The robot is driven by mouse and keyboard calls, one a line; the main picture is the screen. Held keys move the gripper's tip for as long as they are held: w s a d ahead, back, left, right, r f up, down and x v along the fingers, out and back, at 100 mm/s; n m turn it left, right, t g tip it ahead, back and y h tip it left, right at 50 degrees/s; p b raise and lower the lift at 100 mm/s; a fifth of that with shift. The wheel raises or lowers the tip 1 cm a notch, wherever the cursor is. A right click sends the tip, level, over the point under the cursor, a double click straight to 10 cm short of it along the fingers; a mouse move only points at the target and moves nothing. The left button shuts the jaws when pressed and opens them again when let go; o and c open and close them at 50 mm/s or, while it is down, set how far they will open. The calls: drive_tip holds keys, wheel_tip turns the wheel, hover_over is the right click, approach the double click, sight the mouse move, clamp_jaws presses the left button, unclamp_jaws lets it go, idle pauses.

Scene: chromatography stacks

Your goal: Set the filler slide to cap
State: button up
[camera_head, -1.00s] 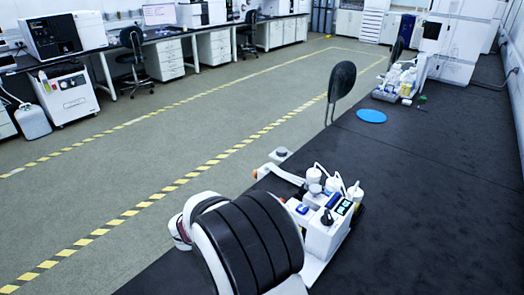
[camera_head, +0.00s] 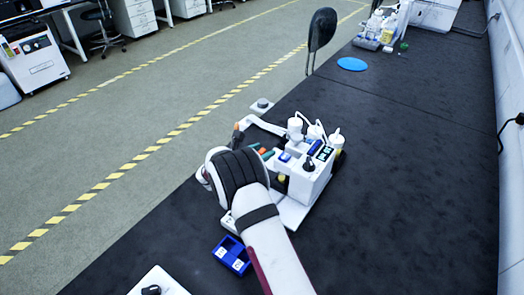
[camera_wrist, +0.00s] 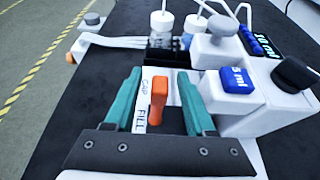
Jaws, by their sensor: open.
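The white filler machine (camera_head: 308,182) stands on the dark bench in the head view. In the wrist view, its orange slide handle (camera_wrist: 157,100) stands beside a white strip (camera_wrist: 143,90) lettered CAP at the far end and FILL at the near end. I cannot tell exactly which mark the handle is at. My gripper (camera_wrist: 159,88) is open, with one teal finger on each side of the handle and visible gaps between. In the head view my wrist hides much of the gripper and slide.
White-capped bottles (camera_wrist: 162,24) with tubes stand behind the slide. A blue button (camera_wrist: 236,80) and a black knob (camera_wrist: 294,73) sit close on the right. A blue tray (camera_head: 232,256) lies near the machine. The bench to the right is clear.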

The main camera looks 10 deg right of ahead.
drive_tip(key=shift+c, duration=0.2)
clamp_jaws()
drive_tip(key=shift+w+d, duration=0.1)
idle(1.2)
